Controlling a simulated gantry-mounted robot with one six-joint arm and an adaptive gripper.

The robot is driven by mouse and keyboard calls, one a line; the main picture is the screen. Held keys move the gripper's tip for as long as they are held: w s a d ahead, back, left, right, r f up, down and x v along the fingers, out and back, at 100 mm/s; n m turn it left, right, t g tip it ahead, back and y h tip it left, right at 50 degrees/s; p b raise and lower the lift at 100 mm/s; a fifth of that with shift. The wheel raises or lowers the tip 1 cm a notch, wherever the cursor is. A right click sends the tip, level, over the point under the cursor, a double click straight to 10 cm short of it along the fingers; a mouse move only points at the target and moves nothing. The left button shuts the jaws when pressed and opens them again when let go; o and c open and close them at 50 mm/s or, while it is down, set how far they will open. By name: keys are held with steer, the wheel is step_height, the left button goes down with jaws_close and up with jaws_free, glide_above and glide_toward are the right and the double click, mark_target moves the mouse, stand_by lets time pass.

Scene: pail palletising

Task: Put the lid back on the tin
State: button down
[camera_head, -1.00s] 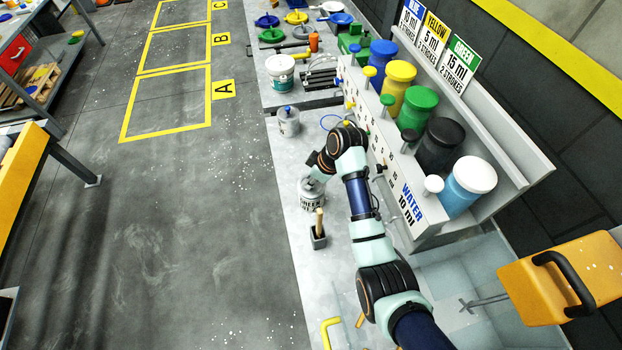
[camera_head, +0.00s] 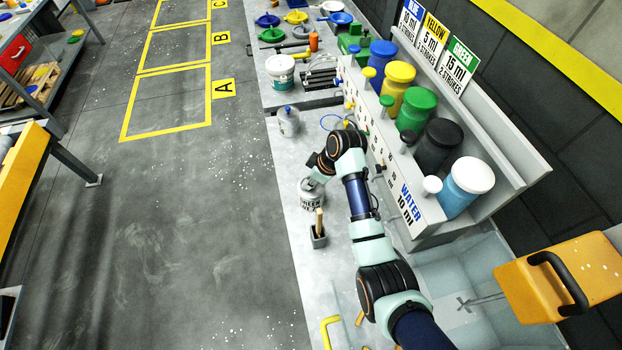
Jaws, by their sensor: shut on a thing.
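The grey tin (camera_head: 310,201) with a dark-lettered label stands upright on the grey bench, left of my arm. My gripper (camera_head: 313,183) points down at the top of this tin and is shut on the lid, which is mostly hidden by the fingers. The lid is at the tin's mouth; I cannot tell whether it is seated or just above the rim.
A brush stands in a dark holder (camera_head: 318,238) close in front of the tin. The dispenser rack (camera_head: 408,190) with coloured jars borders the right.

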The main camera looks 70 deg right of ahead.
stand_by(0.4)
steer(key=c, duration=1)
jaws_free()
steer(key=shift+o, duration=0.4)
steer(key=o, duration=0.4)
step_height(320, 180, up, 7)
steer(key=p, duration=0.7)
steer(key=shift+r, duration=0.1)
